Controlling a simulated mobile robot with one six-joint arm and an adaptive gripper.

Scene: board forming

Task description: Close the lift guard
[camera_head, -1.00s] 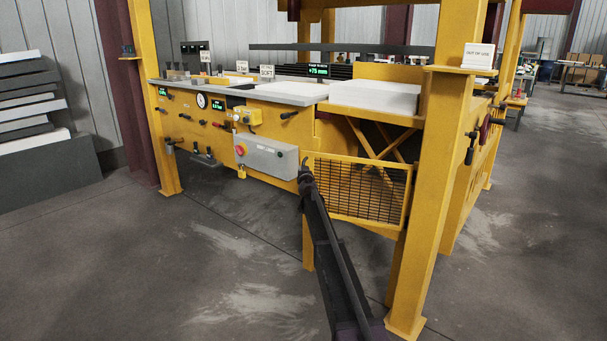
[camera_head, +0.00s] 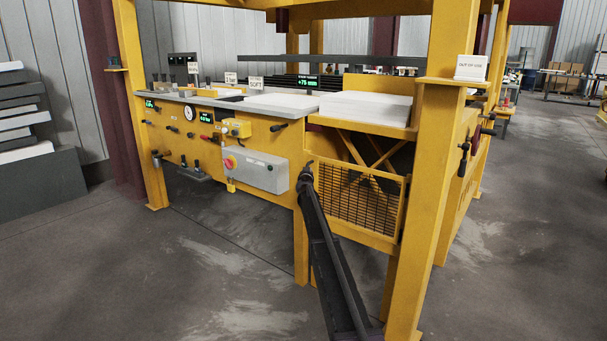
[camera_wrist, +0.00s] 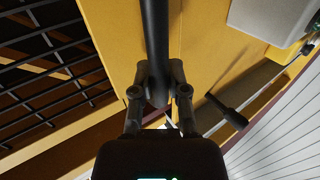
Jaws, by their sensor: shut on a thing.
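The lift guard (camera_head: 361,194) is a yellow-framed dark mesh panel below the white stack on the yellow machine's right side. It also shows at the left of the wrist view (camera_wrist: 48,82). My gripper (camera_head: 305,178) is at the guard's left edge. In the wrist view my gripper (camera_wrist: 158,92) is shut on a black upright bar (camera_wrist: 154,38), taken as the guard's handle, gripping near its lower end. My arm hides part of the guard's left edge. I cannot tell whether the guard is fully closed.
A grey control box (camera_head: 255,171) with a red-and-yellow knob is left of the guard. A yellow post (camera_head: 430,180) stands close on the right. A black lever (camera_wrist: 227,111) is right of my gripper in the wrist view. Open concrete floor (camera_head: 180,280) lies in front.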

